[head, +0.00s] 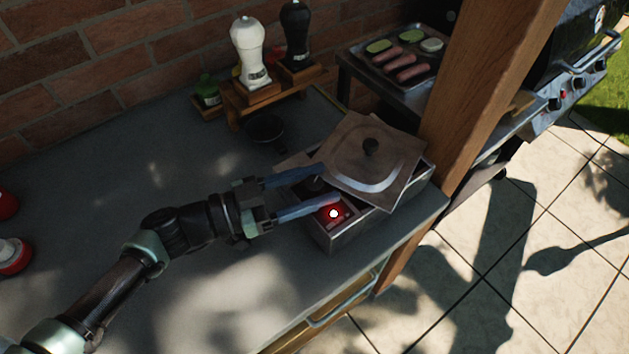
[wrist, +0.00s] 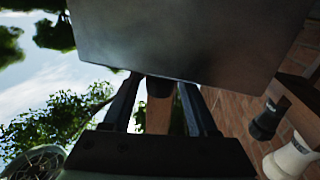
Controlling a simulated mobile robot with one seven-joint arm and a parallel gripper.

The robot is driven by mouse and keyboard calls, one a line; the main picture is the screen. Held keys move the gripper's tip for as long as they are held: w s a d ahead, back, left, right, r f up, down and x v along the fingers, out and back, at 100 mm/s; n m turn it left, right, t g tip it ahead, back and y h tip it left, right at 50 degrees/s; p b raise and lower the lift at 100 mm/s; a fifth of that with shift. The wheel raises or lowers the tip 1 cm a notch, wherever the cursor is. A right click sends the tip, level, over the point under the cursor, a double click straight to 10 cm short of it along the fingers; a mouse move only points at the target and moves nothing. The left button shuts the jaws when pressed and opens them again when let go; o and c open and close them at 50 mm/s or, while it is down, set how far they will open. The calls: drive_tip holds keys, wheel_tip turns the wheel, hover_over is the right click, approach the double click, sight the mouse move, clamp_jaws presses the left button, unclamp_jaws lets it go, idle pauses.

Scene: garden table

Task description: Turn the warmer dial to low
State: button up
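The warmer (head: 365,222) is a metal box near the table's right front corner, with a square brown lid (head: 348,152) lying askew on top. A small red light (head: 333,213) glows on its front-left part. A dark knob (head: 314,184), which looks like the dial, shows between my fingers; its setting is not readable. My gripper (head: 326,182) is open, its two fingers reaching over the warmer's left end, one either side of the knob. In the wrist view, my gripper (wrist: 160,82) has a dark round part (wrist: 159,87) between its fingers, with gaps on both sides.
White (head: 250,50) and black (head: 296,35) shakers stand on a wooden rack behind. A small dark bowl (head: 264,131) sits behind my gripper. A wooden post (head: 487,120) rises right of the warmer. Red-and-white items (head: 14,254) are at the left edge. The table's middle is clear.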

drive_tip(key=shift+o, duration=0.4)
drive_tip(key=b+v, duration=0.1)
drive_tip(key=v, duration=1.2)
drive_tip(key=shift+r, duration=0.1)
